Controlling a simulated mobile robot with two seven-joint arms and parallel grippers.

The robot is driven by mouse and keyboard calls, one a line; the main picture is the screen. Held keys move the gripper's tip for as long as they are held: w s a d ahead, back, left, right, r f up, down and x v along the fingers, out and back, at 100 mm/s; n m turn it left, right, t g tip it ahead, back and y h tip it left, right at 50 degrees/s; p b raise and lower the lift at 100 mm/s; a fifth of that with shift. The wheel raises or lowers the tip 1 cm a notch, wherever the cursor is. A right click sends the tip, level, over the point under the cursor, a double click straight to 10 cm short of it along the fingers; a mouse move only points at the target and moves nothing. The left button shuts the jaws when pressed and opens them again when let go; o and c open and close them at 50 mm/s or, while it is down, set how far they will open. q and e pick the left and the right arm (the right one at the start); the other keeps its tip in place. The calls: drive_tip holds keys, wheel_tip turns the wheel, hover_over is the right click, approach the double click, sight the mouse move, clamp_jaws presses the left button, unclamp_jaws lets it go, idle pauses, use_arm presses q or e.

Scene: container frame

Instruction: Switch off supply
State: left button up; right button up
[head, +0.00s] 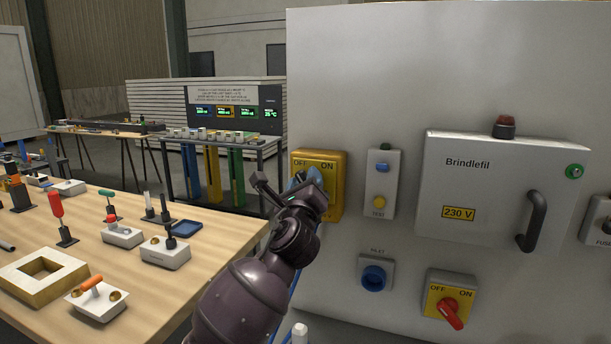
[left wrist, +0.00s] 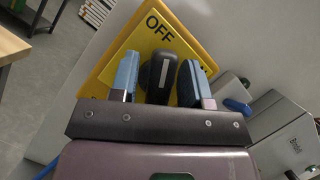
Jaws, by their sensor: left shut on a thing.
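A large yellow switch plate (head: 333,198) marked OFF on the left and ON on the right is on the grey panel's left side. It fills the upper middle of the left wrist view (left wrist: 104,73), with OFF readable and ON mostly covered. My left gripper (head: 312,182) is at this switch. In the left wrist view its two blue-padded fingers (left wrist: 158,80) stand either side of the black knob (left wrist: 162,66), which bears a white line. The gripper is shut on the knob. The gripper hides the knob in the head view. My right gripper is not in view.
A smaller yellow OFF/ON switch with a red knob (head: 450,312) is lower on the panel (head: 365,60). A Brindlefil box (head: 490,180) with a black handle, a blue-and-yellow button unit (head: 380,185) and a blue inlet (head: 374,278) are nearby. A wooden table (head: 215,235) stands left.

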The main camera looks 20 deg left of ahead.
use_arm(q)
drive_tip(key=shift+f+n+g+y+p, duration=0.2)
drive_tip(key=shift+n+g+y+p, duration=0.45)
drive_tip(key=shift+n, duration=0.95)
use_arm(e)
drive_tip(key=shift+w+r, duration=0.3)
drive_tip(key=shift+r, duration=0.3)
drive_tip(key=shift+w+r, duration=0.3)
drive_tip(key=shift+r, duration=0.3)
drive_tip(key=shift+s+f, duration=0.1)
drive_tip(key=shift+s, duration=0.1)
use_arm(q)
drive_tip(key=o, duration=0.5)
drive_tip(key=shift+o, duration=0.2)
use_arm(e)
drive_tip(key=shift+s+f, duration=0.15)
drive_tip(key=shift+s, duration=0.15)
use_arm(q)
drive_tip(key=v, duration=1)
drive_tip(key=shift+s+f+b, duration=0.15)
drive_tip(key=shift+s+b, duration=0.2)
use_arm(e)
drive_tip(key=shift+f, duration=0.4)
